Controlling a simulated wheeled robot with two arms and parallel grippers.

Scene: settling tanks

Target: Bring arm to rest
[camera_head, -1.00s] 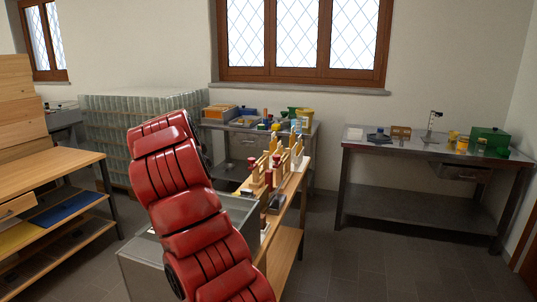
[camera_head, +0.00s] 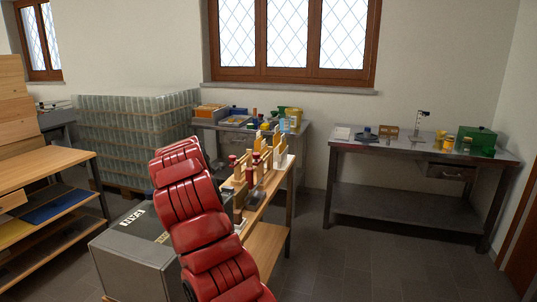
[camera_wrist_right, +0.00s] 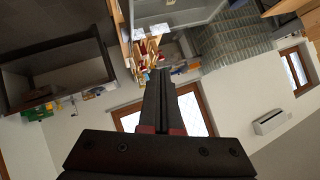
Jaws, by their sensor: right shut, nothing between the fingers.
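My red arm rises from the bottom middle of the head view and folds over at its top, in front of the wooden bench and the grey metal box. Its gripper is hidden in that view. In the right wrist view my right gripper (camera_wrist_right: 162,100) is shut, with its dark fingers together and nothing between them. It points into open air, with the window and the room tilted behind it. My left gripper is in neither view.
A narrow wooden bench (camera_head: 262,240) with bottles and wooden racks stands close behind my arm, next to a grey metal box (camera_head: 130,262). A metal table (camera_head: 400,150) stands at right, another workbench (camera_head: 45,170) at left. The floor (camera_head: 375,255) at right is clear.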

